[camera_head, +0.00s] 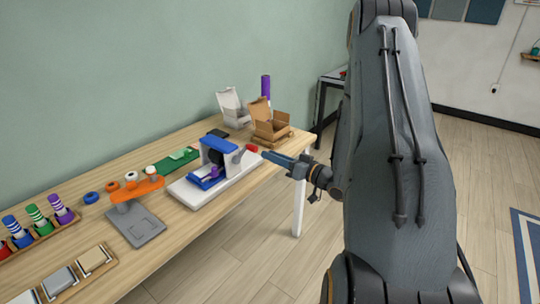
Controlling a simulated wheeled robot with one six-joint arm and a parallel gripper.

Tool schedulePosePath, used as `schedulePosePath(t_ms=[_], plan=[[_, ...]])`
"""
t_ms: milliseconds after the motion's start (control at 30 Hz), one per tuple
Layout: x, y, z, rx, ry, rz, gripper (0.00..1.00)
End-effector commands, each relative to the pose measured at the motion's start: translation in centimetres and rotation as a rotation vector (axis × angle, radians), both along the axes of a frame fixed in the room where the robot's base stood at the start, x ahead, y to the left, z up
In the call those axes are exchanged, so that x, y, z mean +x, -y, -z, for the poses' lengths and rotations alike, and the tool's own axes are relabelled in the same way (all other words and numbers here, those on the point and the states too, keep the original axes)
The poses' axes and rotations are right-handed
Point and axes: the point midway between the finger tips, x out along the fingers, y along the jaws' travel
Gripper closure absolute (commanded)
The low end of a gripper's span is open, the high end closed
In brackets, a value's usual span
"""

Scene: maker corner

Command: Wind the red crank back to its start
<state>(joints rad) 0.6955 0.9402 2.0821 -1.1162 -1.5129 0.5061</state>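The crank's red knob (253,148) shows at the right end of a device with a blue arch (219,145) on a white base (192,195). A grey crank arm (239,156) joins the knob to the device's right side. A purple piece in a blue tray (208,182) lies at the front of the device. My gripper (268,156) is just right of the red knob, at about its height, pointing left. I cannot tell whether it touches the knob. Its fingers are seen from the side and small, so their opening is unclear.
Two open boxes, one white (232,107) and one brown (268,122), stand behind the device. An orange stand (136,190) with rings, a green board (178,160) and holders with striped rolls (38,219) are to the left. The floor right of the table is clear.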

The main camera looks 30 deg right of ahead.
Motion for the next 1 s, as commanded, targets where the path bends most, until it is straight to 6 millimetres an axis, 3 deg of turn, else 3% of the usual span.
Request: schedulePosePath(t_ms=[33,133,300,500,767,1000], plan=[[-0.1,0.1,-0.6,-0.023,0.004,0.001,0.87],[-0.4,0.1,-2.3,-0.116,0.012,-0.002,1.0],[-1.9,0.0,-5.9,-0.357,0.029,-0.009,1.0],[-3.7,-0.2,-8.6,-0.583,0.041,-0.025,1.0],[-3.7,-0.6,-9.1,-0.663,0.043,-0.035,1.0],[-0.2,-2.2,-8.3,-0.659,0.044,-0.039,1.0]])
